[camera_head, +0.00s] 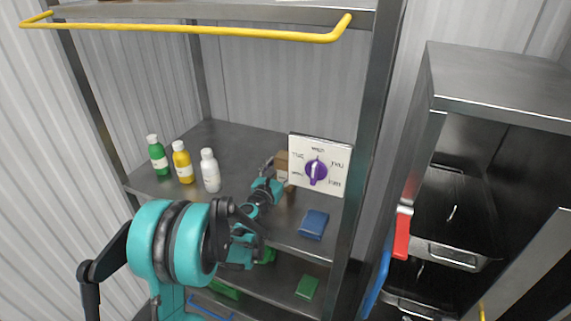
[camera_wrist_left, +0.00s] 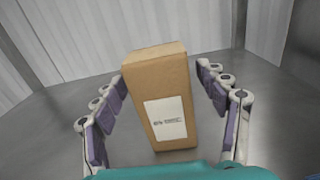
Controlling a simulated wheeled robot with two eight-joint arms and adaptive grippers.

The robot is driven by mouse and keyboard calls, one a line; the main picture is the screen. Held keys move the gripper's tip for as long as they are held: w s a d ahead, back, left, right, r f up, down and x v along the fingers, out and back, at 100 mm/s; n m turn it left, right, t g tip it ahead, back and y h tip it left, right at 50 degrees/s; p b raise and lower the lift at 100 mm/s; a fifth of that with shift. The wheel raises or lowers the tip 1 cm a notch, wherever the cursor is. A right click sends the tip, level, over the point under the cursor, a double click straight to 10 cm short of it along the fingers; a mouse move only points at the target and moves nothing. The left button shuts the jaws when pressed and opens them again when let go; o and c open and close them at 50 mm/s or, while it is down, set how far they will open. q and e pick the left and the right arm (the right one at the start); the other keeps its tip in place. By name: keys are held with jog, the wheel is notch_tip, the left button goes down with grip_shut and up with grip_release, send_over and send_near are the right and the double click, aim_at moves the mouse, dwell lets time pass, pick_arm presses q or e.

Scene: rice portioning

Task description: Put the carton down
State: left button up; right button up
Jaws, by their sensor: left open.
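The brown carton (camera_wrist_left: 158,84) with a white label stands upright on the grey metal shelf (camera_wrist_left: 262,110) in the left wrist view. In the head view the carton (camera_head: 281,160) is partly hidden by my left gripper and the dial panel. My left gripper (camera_head: 278,182) is open around the carton. In the left wrist view its purple-padded fingers (camera_wrist_left: 162,92) stand on both sides of the carton, with gaps between pads and cardboard. My right gripper is not in view.
A white panel with a purple dial (camera_head: 317,170) is right of the carton. Green (camera_head: 157,156), yellow (camera_head: 182,164) and white (camera_head: 210,172) bottles stand on the shelf's left. A blue item (camera_head: 313,224) lies near its front edge. A yellow rail (camera_head: 190,30) crosses above.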

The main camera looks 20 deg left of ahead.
pick_arm(q)
jog(key=s, duration=0.3)
jog(key=s+p, duration=0.1)
jog(key=s, duration=0.6)
jog(key=shift+s+a, duration=0.3)
jog(key=shift+a, duration=0.05)
jog(key=s+d+m+g+h, duration=0.25)
jog(key=s+d+m, duration=0.3)
jog(key=m, duration=0.45)
jog(key=s+d+m+g+h, duration=0.1)
jog(key=s+d+m+g, duration=0.2)
jog(key=s+d+m, duration=0.5)
jog(key=s+a+f+m+g+y, duration=0.2)
jog(key=s+m, duration=0.4)
jog(key=m, duration=0.2)
jog(key=s+a+f+m+g+y, duration=0.2)
jog(key=s+a+m+g, duration=0.1)
jog(key=s+m, duration=0.4)
jog(key=shift+s+m+y, duration=0.15)
jog(key=shift+m+y, duration=0.2)
jog(key=shift+m, duration=0.75)
jog(key=shift+f+g, duration=0.15)
jog(key=shift+g, duration=0.1)
